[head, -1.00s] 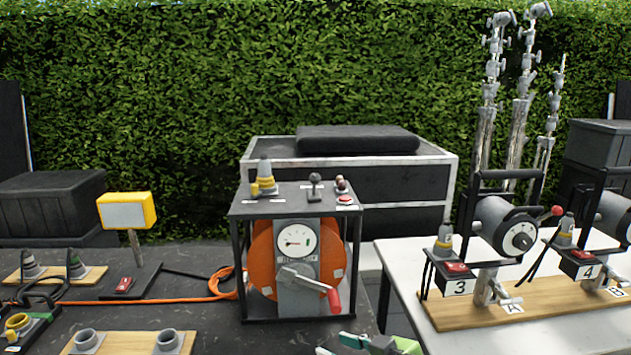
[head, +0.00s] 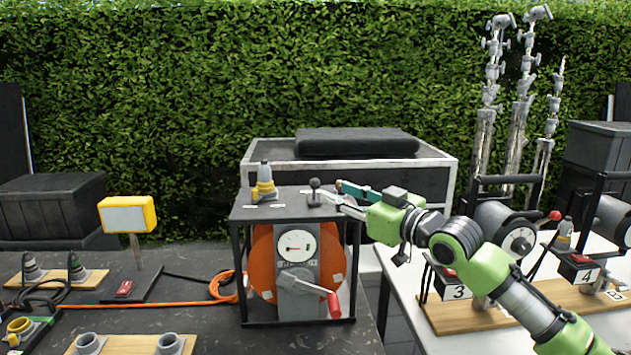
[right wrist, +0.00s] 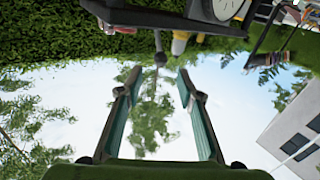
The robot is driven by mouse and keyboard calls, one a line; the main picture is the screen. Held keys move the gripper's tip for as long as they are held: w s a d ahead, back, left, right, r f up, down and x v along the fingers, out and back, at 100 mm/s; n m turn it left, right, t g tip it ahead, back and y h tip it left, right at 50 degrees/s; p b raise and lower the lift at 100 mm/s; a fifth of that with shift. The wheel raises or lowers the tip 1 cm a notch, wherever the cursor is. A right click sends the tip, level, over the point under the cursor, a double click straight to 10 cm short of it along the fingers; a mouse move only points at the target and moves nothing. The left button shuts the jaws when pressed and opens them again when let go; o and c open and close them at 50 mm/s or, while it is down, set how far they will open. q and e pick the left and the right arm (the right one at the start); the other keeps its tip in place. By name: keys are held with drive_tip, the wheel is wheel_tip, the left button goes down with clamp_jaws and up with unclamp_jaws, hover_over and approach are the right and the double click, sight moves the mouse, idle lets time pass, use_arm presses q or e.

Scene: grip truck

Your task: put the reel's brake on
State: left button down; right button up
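The reel (head: 262,262) is an orange drum in a black frame, with a grey front panel, a dial and a crank (head: 310,283) with a red handle. On its top stands a short lever (head: 314,193) with a dark ball knob, roughly upright. My right gripper (head: 333,191) reaches in from the right over the reel's top, its fingertips just right of the lever. In the right wrist view its fingers are open and empty, with the lever's knob (right wrist: 160,60) showing in line with the gap; I cannot tell whether it touches. My left gripper is out of view.
A yellow-grey connector (head: 263,180) stands on the reel's top left of the lever. My right arm hides the top's right end. A white table (head: 405,310) with numbered winches is at right. A yellow lamp (head: 128,214) and sockets are at left.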

sight(319, 185)
drive_tip(key=p+x, duration=0.1)
drive_tip(key=x, duration=0.7)
drive_tip(key=shift+w+a+p, duration=0.25)
drive_tip(key=shift+w+p, duration=0.05)
clamp_jaws()
